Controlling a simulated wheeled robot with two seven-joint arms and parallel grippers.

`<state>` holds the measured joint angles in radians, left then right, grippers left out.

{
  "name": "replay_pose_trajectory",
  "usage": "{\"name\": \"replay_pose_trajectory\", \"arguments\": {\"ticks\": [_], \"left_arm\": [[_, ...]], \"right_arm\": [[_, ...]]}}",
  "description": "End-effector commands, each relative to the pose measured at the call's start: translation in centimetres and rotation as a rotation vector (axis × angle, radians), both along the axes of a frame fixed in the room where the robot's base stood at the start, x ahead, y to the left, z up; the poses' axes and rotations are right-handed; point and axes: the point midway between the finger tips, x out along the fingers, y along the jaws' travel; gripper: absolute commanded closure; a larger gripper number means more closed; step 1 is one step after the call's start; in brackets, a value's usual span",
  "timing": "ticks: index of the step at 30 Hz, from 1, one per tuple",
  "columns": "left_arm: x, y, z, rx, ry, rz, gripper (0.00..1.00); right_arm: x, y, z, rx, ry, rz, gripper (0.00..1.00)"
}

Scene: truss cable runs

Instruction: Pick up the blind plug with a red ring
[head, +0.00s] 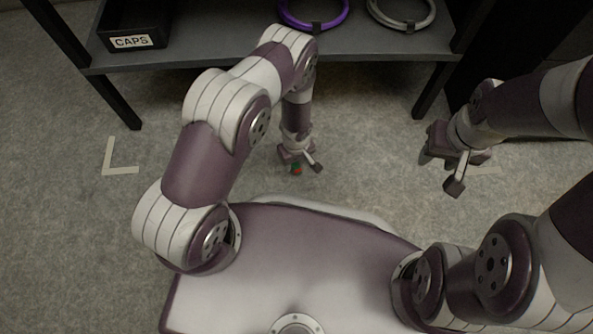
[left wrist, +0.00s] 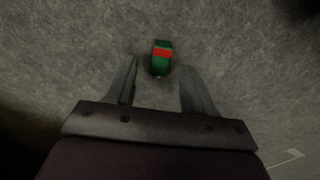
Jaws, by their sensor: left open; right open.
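The blind plug (left wrist: 159,67) is a small green piece with a red ring (left wrist: 162,52). It lies on the grey floor in the left wrist view, just past the fingertips and between their lines. In the head view the plug (head: 297,169) shows as a small green and red spot by my left gripper (head: 304,164). My left gripper, seen in its wrist view (left wrist: 158,72), is open and empty, with a finger on either side of the space before the plug. My right gripper (head: 438,176) is open and empty above the floor at the right.
A dark shelf table (head: 240,55) stands at the back. On it are a black bin (head: 108,25) labelled CAPS, a purple cable ring (head: 330,22) and a grey cable ring (head: 410,23). A pale corner mark (head: 121,170) is on the floor at left. Floor around the plug is clear.

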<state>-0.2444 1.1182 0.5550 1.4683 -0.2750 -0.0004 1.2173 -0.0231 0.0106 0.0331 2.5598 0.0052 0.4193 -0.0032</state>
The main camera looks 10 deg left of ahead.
Motion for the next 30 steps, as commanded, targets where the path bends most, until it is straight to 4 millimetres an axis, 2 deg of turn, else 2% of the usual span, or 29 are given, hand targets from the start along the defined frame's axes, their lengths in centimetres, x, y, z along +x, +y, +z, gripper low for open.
{"name": "replay_pose_trajectory", "arguments": {"ticks": [1,3,9,10,12,15,24,30], "left_arm": [[-0.1,0.1,-2.1,0.001,0.001,0.000,0.47],[0.0,0.0,-2.9,0.000,0.000,-0.001,0.47],[0.0,0.0,-2.5,0.000,0.000,-0.001,0.47],[0.0,0.0,-2.5,0.000,0.000,-0.001,0.50],[0.0,0.0,-2.5,0.000,0.000,-0.001,0.73],[0.0,0.0,-2.5,0.000,0.000,-0.001,1.00],[0.0,0.0,-2.3,0.000,0.000,-0.001,1.00],[0.0,0.0,0.2,0.000,0.000,0.000,1.00]], "right_arm": [[0.0,0.0,-2.1,0.000,0.001,0.000,0.57],[0.0,0.0,-2.6,0.000,0.001,0.000,0.57],[0.0,0.0,-2.2,0.000,0.000,0.000,0.57],[0.0,0.0,-2.2,0.000,0.000,0.000,0.57],[0.0,0.0,-2.2,0.000,0.000,0.000,0.57],[0.0,0.0,-2.2,0.000,0.000,0.000,0.57],[0.0,0.0,-2.0,0.000,0.001,0.000,0.57],[0.0,0.0,0.3,0.000,0.001,0.000,0.57]]}}
